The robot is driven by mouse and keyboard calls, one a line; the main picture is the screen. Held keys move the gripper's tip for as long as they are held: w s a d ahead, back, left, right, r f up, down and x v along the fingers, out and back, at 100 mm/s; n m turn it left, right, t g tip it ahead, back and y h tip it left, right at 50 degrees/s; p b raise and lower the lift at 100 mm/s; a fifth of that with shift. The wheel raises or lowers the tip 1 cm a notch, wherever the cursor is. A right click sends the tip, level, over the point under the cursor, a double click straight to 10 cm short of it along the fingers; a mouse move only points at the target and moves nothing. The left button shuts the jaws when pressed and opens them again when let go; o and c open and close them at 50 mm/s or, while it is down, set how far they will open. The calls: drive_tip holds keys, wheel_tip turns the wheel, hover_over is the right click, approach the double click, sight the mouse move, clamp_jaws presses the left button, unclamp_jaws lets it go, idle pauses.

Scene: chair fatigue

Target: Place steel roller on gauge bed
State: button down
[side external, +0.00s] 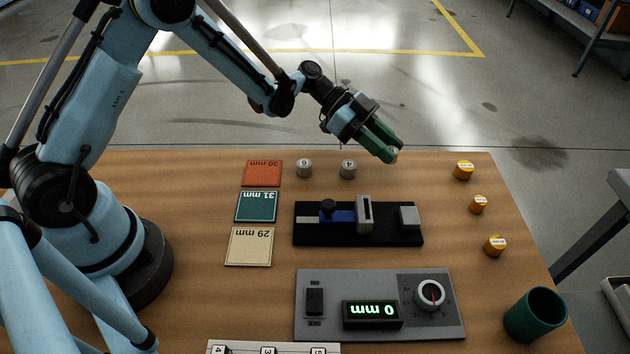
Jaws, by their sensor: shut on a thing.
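My gripper (391,153) has green fingers and is shut on a small steel roller (394,155), most of which the fingers hide. It is above the far part of the wooden table, to the right of two other steel rollers (304,168) (348,169) that stand upright there. The gauge bed (310,237) is a black base in the middle of the table, with a blue slider on the left, a grey upright block in the middle and a grey block at the right end. The held roller is beyond the bed, over its right half, and apart from it.
Left of the bed lie orange 30 mm (263,173), green 31 mm (257,207) and cream 29 mm (249,247) plates. A grey panel (380,276) reading 0 mm is nearer.

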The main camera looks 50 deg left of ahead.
sight(379, 171)
drive_tip(key=shift+f, duration=1.8)
drive_tip(key=shift+f, duration=0.25)
drive_tip(key=c, duration=0.8)
unclamp_jaws()
